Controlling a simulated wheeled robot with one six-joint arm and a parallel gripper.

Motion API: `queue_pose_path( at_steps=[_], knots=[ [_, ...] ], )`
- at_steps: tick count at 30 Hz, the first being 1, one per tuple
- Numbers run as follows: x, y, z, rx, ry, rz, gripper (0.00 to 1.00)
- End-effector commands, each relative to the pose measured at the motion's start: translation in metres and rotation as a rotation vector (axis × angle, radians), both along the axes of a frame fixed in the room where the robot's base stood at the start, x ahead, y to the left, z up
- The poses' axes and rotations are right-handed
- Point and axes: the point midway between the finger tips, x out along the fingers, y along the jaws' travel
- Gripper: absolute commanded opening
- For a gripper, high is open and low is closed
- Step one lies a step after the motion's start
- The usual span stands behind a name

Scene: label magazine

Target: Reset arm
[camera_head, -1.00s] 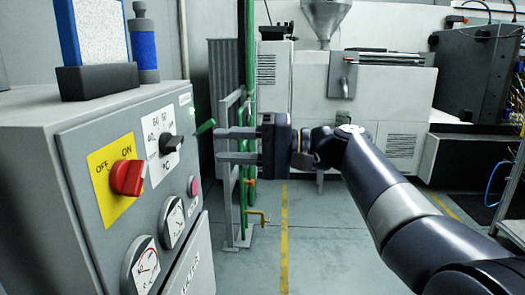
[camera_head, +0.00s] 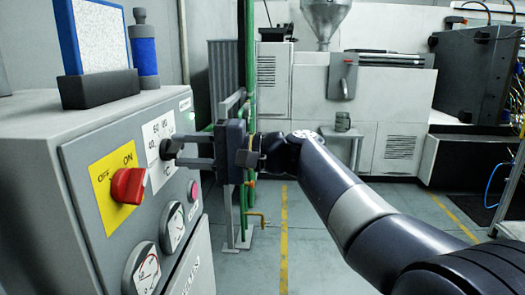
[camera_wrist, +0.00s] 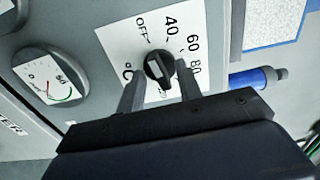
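The black temperature knob (camera_head: 168,149) sits on a white dial plate on the grey control cabinet's slanted front. In the wrist view the knob (camera_wrist: 159,66) lies between my two fingertips, beside the marks OFF, 40, 60 and 80. My gripper (camera_head: 176,152) points left at the knob. Its fingers (camera_wrist: 160,76) are spread, one on each side of the knob, with a narrow gap showing. I cannot tell whether either fingertip touches it. The red OFF/ON switch (camera_head: 128,186) is left of the dial plate, on a yellow plate.
Round gauges (camera_head: 172,228) and a pink button (camera_head: 193,189) sit below the dial. A blue-framed panel (camera_head: 95,38) and a blue cylinder (camera_head: 144,50) stand on the cabinet. Green pipes (camera_head: 247,60) rise behind my gripper. The floor (camera_head: 325,235) beyond is clear.

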Motion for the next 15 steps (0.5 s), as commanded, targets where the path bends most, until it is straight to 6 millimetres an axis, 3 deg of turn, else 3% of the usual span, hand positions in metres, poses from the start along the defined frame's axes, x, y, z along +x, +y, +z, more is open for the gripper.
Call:
queue_pose_path(
  at_steps=[15],
  knots=[
    [0.0004, -0.0003, 0.0054, 0.030, 0.408, 0.000, 0.34]
  ],
)
